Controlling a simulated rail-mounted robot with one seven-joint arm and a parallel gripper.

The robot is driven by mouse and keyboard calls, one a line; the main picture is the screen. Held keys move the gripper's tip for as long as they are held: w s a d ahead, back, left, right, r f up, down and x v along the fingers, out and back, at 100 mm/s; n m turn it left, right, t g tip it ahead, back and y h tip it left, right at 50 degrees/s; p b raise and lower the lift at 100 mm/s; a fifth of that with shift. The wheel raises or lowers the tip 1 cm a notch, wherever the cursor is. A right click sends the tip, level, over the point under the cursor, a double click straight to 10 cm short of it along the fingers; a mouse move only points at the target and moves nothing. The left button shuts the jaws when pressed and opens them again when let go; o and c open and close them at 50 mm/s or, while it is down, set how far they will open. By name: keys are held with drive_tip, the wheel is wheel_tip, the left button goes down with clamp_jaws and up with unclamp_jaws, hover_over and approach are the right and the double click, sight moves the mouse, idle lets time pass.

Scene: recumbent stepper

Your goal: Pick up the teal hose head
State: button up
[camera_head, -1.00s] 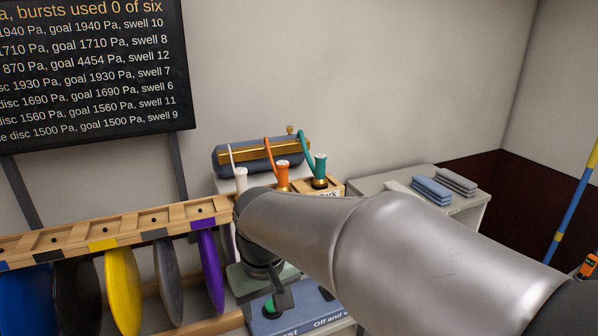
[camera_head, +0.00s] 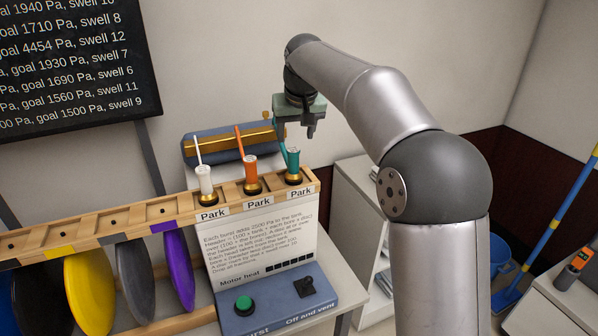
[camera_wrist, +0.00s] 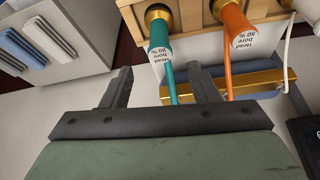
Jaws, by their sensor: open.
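The teal hose head (camera_head: 293,162) stands upright in the rightmost Park slot of the wooden rack, with its teal hose rising behind it. In the wrist view the teal head (camera_wrist: 160,48) shows a label and its hose runs between my two fingers. My gripper (camera_head: 300,127) points down, open and empty, above and slightly behind the teal head. The fingers (camera_wrist: 157,85) show spread apart in the wrist view. They appear clear of the head, though the exact gap cannot be told.
The orange head (camera_head: 251,170) and white head (camera_head: 205,182) stand to the left in the rack (camera_head: 272,195). A blue tank (camera_head: 212,146) with a gold bar lies behind. Coloured discs hang at left. A control panel (camera_head: 275,300) is below.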

sight(293, 162)
drive_tip(key=p+x, duration=0.1)
drive_tip(key=x, duration=0.5)
drive_tip(key=shift+w+f, duration=0.15)
drive_tip(key=shift+f, duration=0.05)
drive_tip(key=shift+s+p+x, duration=0.15)
drive_tip(key=shift+p+x, duration=0.3)
drive_tip(key=shift+x, duration=0.9)
drive_tip(key=shift+s+p+x, duration=0.15)
drive_tip(key=shift+p+x, duration=0.25)
drive_tip(key=shift+x, duration=0.95)
clamp_jaws()
